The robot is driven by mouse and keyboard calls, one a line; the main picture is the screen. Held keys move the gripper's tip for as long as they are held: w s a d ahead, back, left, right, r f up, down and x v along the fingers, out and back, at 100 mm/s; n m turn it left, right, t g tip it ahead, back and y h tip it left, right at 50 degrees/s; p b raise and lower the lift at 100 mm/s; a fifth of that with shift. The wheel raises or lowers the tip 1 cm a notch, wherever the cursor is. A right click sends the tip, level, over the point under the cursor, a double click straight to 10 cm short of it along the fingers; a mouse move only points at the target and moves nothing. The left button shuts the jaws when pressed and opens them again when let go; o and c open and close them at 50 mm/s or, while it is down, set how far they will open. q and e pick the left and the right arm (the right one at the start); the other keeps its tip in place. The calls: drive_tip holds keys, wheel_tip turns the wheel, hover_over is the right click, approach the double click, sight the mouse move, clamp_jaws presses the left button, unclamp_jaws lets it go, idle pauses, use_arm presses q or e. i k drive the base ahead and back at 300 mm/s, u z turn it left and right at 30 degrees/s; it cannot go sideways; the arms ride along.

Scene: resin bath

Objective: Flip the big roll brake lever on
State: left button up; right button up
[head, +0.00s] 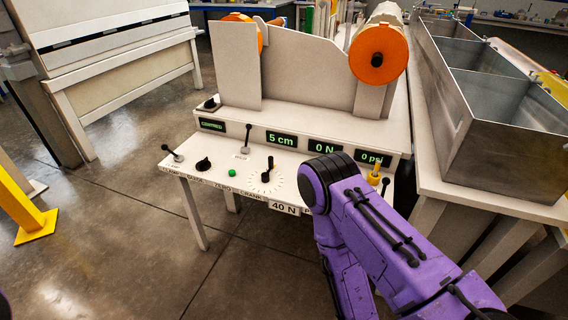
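A white bench machine (225,185) has a front panel with several levers and knobs. The large orange roll (379,54) stands at its back right. A small black lever (385,185) and a yellow handle (374,174) show at the panel's right end, beside my purple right arm. My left gripper is out of view.
Other panel controls are a left black lever (172,153), an upright lever (247,138), a black knob (203,164), a green button (232,172) and a crank (267,170). A metal tank (480,110) stands right. The floor at front left is clear.

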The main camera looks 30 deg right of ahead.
sight(386, 180)
drive_tip(key=z, duration=0.45)
drive_tip(key=k, duration=0.2)
drive_tip(key=u, duration=0.6)
drive_tip(key=i, duration=1.2)
drive_tip(key=z, duration=2.95)
